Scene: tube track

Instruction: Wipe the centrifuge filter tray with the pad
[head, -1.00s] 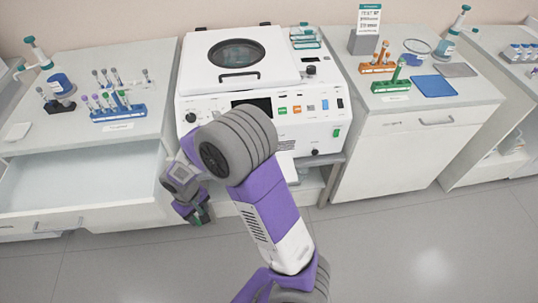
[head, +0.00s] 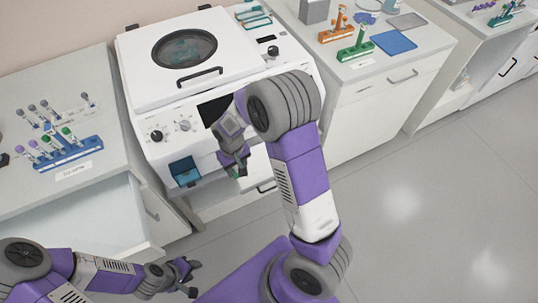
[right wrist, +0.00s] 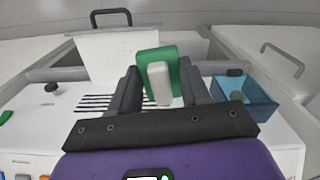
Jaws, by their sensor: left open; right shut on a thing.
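The filter tray (head: 184,172) is a small teal, open box sticking out low on the left of the centrifuge's front. In the right wrist view the tray (right wrist: 252,97) is at the right, with a dark grey patch inside. My right gripper (head: 238,168) is right of the tray in the head view and apart from it. In the right wrist view it is shut on the pad (right wrist: 147,60), a green piece with a pale block on it. My left gripper (head: 190,277) is open and empty at the lower left, below the centrifuge.
The white centrifuge (head: 140,85) has its lid down. Left of it, a counter holds a blue tube rack (head: 65,152) above an open drawer (head: 95,215). The right counter (head: 350,75) holds orange and green racks and a blue mat (head: 394,42). The floor at right is clear.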

